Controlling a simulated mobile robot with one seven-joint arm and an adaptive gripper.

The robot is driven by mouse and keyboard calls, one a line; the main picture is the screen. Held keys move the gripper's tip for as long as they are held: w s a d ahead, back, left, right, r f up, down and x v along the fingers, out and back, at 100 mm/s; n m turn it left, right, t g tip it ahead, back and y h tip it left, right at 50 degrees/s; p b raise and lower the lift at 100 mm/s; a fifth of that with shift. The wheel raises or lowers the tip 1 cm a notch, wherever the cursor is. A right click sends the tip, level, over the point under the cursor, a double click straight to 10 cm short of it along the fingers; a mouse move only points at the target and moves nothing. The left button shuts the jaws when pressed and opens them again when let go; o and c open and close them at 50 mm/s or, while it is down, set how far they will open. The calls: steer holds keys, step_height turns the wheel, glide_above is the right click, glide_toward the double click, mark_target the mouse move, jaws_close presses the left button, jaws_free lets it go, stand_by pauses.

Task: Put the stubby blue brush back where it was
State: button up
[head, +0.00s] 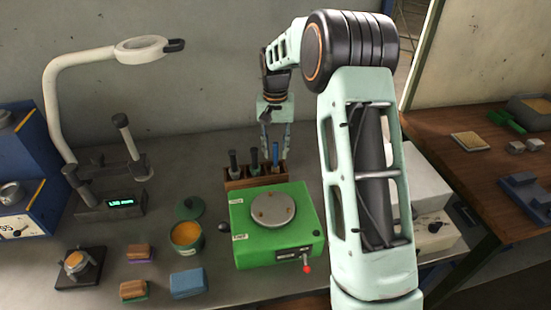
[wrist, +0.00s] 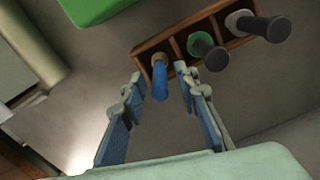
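The blue brush (head: 276,154) stands in the right-hand compartment of a wooden rack (head: 236,184) behind the green machine. In the wrist view its blue handle (wrist: 159,82) points toward the camera, at the end compartment of the rack (wrist: 146,51). My gripper (head: 275,150) is above that end of the rack, pointing down. In the wrist view my gripper (wrist: 158,75) has its fingers apart, one on each side of the blue handle, with gaps visible. The brush's lower end is hidden in the rack.
Two dark-handled brushes (head: 233,160) (head: 253,160) stand in the other compartments, close beside my gripper. The green machine (head: 245,245) is just in front of the rack. A green pot (head: 186,236), several blocks (head: 188,284) and a lamp stand (head: 50,95) are to the left.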

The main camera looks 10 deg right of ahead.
step_height(320, 180, up, 8)
steer(key=shift+r, duration=0.1)
stand_by(0.4)
